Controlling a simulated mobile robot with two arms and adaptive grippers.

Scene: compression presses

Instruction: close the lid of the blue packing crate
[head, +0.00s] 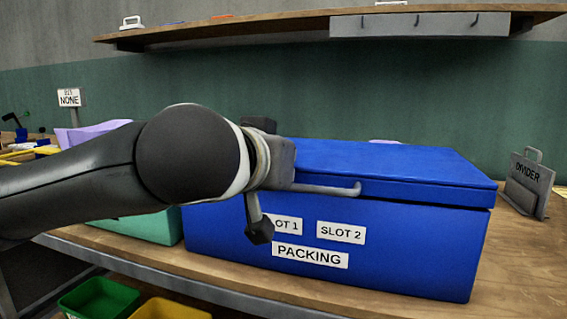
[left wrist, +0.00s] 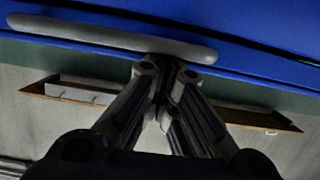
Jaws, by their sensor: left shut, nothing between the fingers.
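The blue packing crate (head: 330,265) stands on the table in the head view, with SLOT 1, SLOT 2 and PACKING labels on its front. Its blue lid (head: 400,165) lies down over the top; I cannot tell whether it is fully seated. A grey bar handle (head: 335,188) runs along the lid's front edge and shows in the left wrist view (left wrist: 110,38). My left gripper (left wrist: 165,75) is shut and empty, its fingertips close to the handle; contact is unclear. My right gripper is out of view.
A grey DIVIDER stand (head: 528,180) is right of the crate. A teal bin (head: 140,228) is on its left, partly behind my arm. Green (head: 97,298) and yellow (head: 170,309) bins sit below the table's front edge. A shelf (head: 250,32) hangs above.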

